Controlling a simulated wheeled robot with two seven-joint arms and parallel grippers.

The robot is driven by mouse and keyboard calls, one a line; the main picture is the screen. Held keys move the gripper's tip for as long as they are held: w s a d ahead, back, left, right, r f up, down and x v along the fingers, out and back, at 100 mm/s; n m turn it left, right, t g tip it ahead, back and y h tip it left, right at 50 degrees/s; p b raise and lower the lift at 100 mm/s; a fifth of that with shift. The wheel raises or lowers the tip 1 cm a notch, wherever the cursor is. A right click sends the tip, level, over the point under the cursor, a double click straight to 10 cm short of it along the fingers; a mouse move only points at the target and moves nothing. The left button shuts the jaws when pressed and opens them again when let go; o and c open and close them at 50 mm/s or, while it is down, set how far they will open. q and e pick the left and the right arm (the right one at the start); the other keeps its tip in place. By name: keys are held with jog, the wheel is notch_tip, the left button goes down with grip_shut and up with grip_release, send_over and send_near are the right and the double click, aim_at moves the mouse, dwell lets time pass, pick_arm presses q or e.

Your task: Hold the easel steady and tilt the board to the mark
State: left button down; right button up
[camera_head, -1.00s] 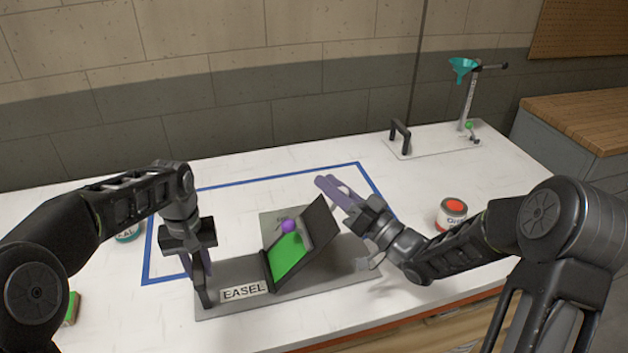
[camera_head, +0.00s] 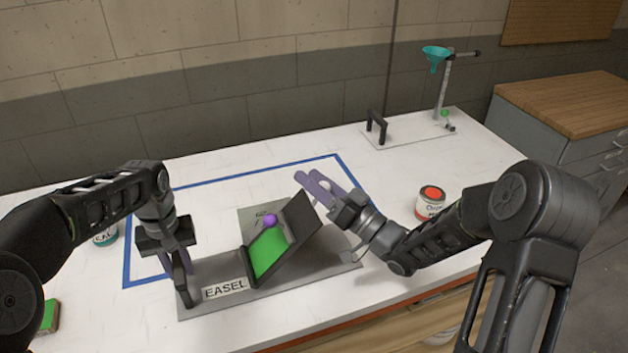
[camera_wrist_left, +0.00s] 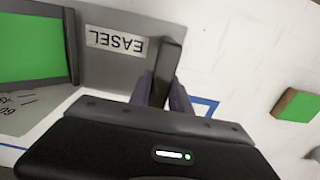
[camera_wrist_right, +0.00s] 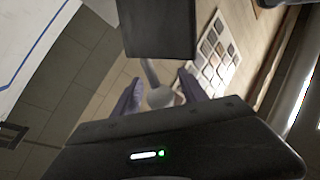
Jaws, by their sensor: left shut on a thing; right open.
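The easel has a grey base plate (camera_head: 215,270) with an EASEL label (camera_head: 226,289) and a black upright handle (camera_head: 183,282) at its left end. My left gripper (camera_head: 176,266) is shut on that handle; the left wrist view shows the handle (camera_wrist_left: 165,70) between its fingers.
Blue tape (camera_head: 240,175) outlines an area around the easel. An orange-topped can (camera_head: 430,203) stands right of my right gripper. A stand with a teal funnel (camera_head: 435,55) is at the back right. A green-topped block (camera_head: 49,317) lies at front left.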

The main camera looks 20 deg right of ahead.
jog(key=shift+s, duration=0.1)
pick_arm(q)
jog(key=shift+d, duration=0.1)
pick_arm(e)
jog(key=v, duration=1.2)
pick_arm(q)
jog(key=c, duration=1.1)
grip_release()
notch_tip(320, 180, up, 8)
jog(key=shift+f, duration=0.25)
